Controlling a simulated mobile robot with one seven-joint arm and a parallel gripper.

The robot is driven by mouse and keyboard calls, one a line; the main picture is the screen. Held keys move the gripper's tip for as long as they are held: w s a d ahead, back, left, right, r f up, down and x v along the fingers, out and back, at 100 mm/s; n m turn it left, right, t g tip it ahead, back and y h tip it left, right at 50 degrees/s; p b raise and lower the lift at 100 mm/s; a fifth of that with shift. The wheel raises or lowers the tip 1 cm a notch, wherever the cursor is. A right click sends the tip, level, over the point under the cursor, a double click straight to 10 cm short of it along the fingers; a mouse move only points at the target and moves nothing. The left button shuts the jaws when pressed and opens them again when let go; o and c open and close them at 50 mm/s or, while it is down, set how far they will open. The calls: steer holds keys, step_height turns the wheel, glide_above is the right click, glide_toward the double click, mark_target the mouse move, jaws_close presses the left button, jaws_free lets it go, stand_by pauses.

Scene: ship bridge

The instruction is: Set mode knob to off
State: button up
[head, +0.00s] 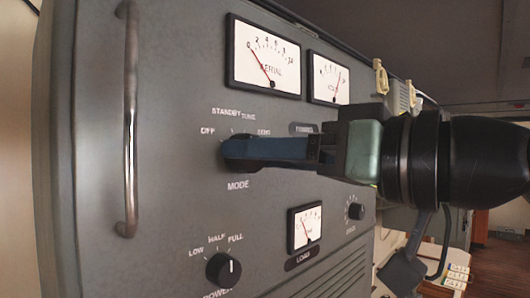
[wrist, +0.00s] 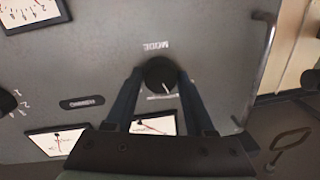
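The mode knob (wrist: 161,76) is a round black knob on a grey panel, with a white pointer line. In the wrist view, which shows the panel upside down, the line points down and slightly right, towards the partly hidden position labels. My gripper (wrist: 160,73) has one dark blue finger on each side of the knob, with no clear gap at the fingertips. In the head view my gripper (head: 230,150) reaches in from the right and mostly covers the knob. The OFF label (head: 208,131) lies left of the knob, with STANDBY above; the MODE label (head: 238,185) is below.
A metal handle (head: 130,120) stands out at the panel's left side. The power knob (head: 223,269) sits below, a load meter (head: 304,227) at lower right. The aerial meter (head: 265,57) and another meter (head: 328,80) are above.

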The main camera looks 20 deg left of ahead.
jaws_close()
steer(key=shift+r+n+h+b, duration=0.15)
steer(key=shift+n+b, duration=0.4)
steer(key=shift+n, duration=1.4)
steer(key=shift+n+h+b, duration=0.15)
steer(key=shift+n+b, duration=0.35)
steer(key=shift+n, duration=1.45)
steer(key=o, duration=0.5)
jaws_free()
steer(key=shift+o, duration=0.2)
